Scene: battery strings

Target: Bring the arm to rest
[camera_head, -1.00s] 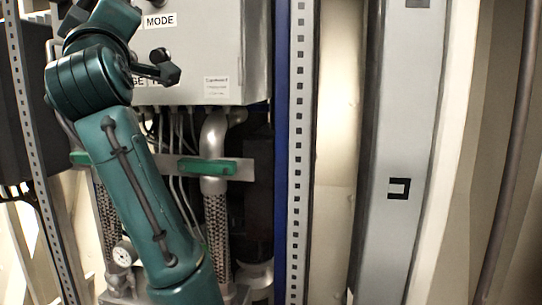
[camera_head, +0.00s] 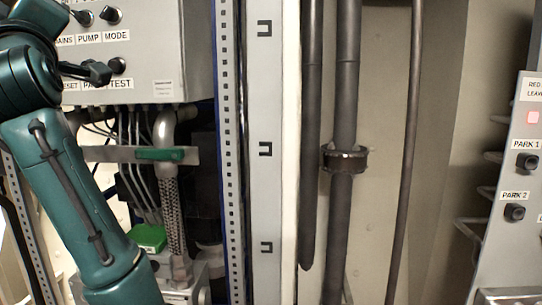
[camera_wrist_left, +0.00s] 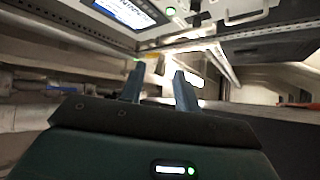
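My left arm (camera_head: 75,200), green with dark joints, stands at the left of the head view, in front of or beside a grey control box (camera_head: 165,40). Its gripper cannot be made out clearly there. In the left wrist view my left gripper (camera_wrist_left: 158,82) shows two blue-grey fingers standing apart with nothing between them. A lit screen (camera_wrist_left: 125,12) lies beyond the fingers at the top of that view. My right arm and gripper are not in view.
A perforated rail (camera_head: 228,150) and a grey post (camera_head: 265,190) stand right of the box. Dark vertical pipes (camera_head: 345,100) with a clamp (camera_head: 345,160) run along the wall. A panel labelled PARK 1 and PARK 2 (camera_head: 520,180) stands at far right.

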